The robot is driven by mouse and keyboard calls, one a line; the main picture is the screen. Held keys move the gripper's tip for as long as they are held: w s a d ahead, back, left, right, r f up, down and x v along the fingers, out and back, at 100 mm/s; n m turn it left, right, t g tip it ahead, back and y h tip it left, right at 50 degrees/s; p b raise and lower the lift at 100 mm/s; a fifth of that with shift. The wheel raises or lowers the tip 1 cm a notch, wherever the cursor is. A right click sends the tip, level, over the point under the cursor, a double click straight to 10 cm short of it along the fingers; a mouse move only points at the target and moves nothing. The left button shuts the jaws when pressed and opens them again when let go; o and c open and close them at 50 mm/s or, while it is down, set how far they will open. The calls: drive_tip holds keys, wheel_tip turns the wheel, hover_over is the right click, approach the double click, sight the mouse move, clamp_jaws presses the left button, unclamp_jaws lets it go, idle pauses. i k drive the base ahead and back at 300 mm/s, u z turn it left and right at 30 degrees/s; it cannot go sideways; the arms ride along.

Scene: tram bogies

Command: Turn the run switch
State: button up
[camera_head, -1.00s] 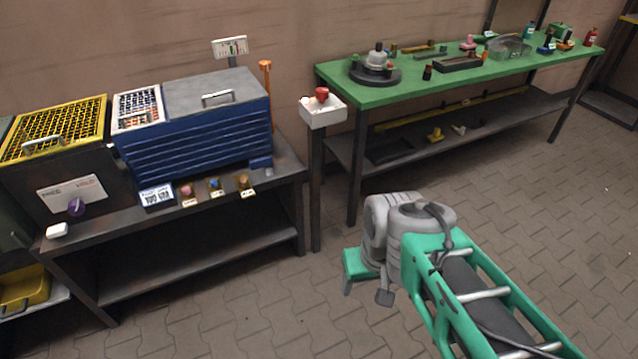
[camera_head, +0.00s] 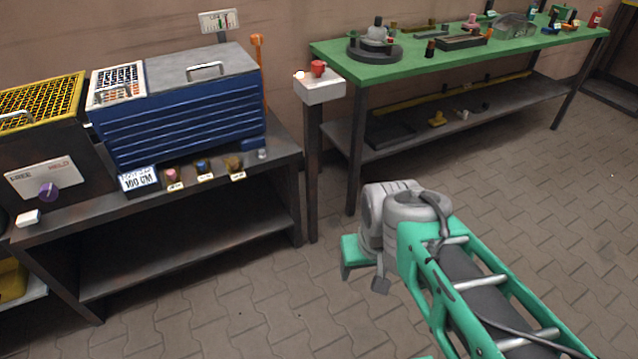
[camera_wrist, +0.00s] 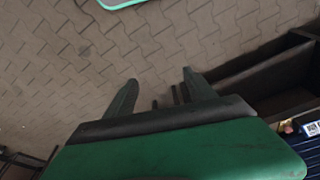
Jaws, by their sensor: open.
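A purple knob (camera_head: 47,190) sits on a white panel (camera_head: 45,178) with lettering that looks like FREE and HOLD, on a dark box at the left. A row of small knobs, pinkish (camera_head: 171,174), blue (camera_head: 203,166) and brown (camera_head: 234,164), stands with labels on the dark bench's front edge. I cannot tell which one is the run switch. My gripper (camera_wrist: 160,76) is open and empty in the wrist view, above the paved floor. It is well apart from the knobs.
A white pedestal box (camera_head: 320,90) with a red button (camera_head: 318,68) stands between the dark bench (camera_head: 190,250) and the green table (camera_head: 470,62). A blue ribbed cabinet (camera_head: 185,115) stands on the bench. The floor in front is clear.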

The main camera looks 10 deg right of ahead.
sight(318, 66)
drive_tip(key=u, duration=0.15)
drive_tip(key=i, duration=1.1)
drive_tip(key=u, duration=1.2)
drive_tip(key=i, duration=0.7)
drive_tip(key=u, duration=0.65)
